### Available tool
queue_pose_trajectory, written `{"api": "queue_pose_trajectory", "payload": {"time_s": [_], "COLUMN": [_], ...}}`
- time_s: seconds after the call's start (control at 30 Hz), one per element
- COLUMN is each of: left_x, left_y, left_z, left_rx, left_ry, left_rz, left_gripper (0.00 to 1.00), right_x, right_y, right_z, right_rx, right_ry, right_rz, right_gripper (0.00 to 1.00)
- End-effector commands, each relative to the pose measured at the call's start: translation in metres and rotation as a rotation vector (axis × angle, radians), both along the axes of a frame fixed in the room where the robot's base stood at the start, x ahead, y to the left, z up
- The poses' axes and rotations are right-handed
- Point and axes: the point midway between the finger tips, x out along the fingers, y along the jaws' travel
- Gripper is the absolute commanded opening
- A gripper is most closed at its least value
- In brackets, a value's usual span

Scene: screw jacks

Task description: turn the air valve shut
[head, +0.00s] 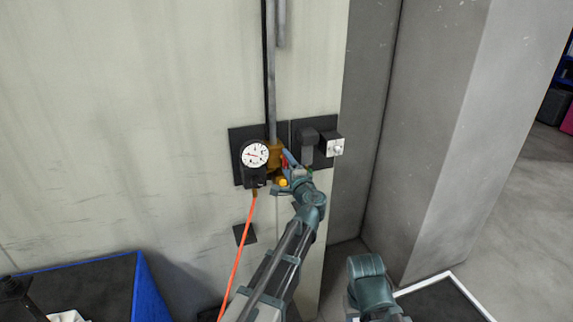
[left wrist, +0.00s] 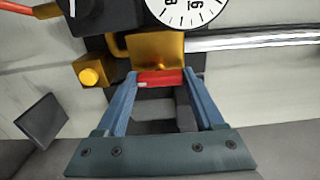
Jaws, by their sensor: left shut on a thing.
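The air valve has a brass body (head: 274,160) on a dark wall plate below a vertical grey pipe. It also shows in the left wrist view (left wrist: 150,46). Its red handle (left wrist: 160,79) lies between the two blue fingers of my left gripper (left wrist: 160,76), one finger at each end. My left gripper is shut on this handle. In the head view the left gripper (head: 288,164) is at the valve, just right of the gauge, and the fingers and wrist hide most of the handle. My right gripper is out of view.
A round white gauge (head: 255,154) sits left of the valve, with an orange hose (head: 237,258) hanging below. A grey box with a pale knob (head: 336,147) is close on the right. A grey pillar (head: 435,130) stands farther right. A blue-edged dark surface (head: 95,275) is at lower left.

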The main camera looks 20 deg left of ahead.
Motion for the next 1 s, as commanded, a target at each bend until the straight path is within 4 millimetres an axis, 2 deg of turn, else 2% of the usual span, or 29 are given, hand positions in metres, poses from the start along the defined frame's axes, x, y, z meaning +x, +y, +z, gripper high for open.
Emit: {"api": "queue_pose_trajectory", "payload": {"time_s": [0.3, 0.33, 0.47, 0.5, 0.77, 0.87, 1.0], "left_x": [-0.001, -0.001, -0.001, -0.001, -0.003, -0.012, -0.036], "left_y": [0.000, 0.000, 0.000, 0.000, -0.002, -0.008, -0.022], "left_z": [-0.001, -0.001, -0.001, -0.001, 0.000, 0.000, 0.000], "left_rx": [0.001, 0.001, 0.000, 0.000, 0.001, 0.001, 0.001], "left_ry": [0.003, 0.003, 0.001, 0.001, 0.001, 0.001, 0.001], "left_rz": [0.000, -0.001, -0.001, 0.000, -0.001, -0.002, -0.004], "left_gripper": [0.14, 0.73, 0.97, 1.00, 1.00, 1.00, 1.00], "right_x": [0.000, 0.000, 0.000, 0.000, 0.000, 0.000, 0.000], "right_y": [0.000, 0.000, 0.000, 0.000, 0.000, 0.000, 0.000], "right_z": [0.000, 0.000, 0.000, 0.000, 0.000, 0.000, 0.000], "right_rx": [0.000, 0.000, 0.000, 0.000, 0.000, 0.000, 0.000], "right_ry": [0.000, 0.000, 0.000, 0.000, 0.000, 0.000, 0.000], "right_rz": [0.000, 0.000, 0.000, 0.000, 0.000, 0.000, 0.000], "right_gripper": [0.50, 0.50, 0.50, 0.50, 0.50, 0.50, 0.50]}}
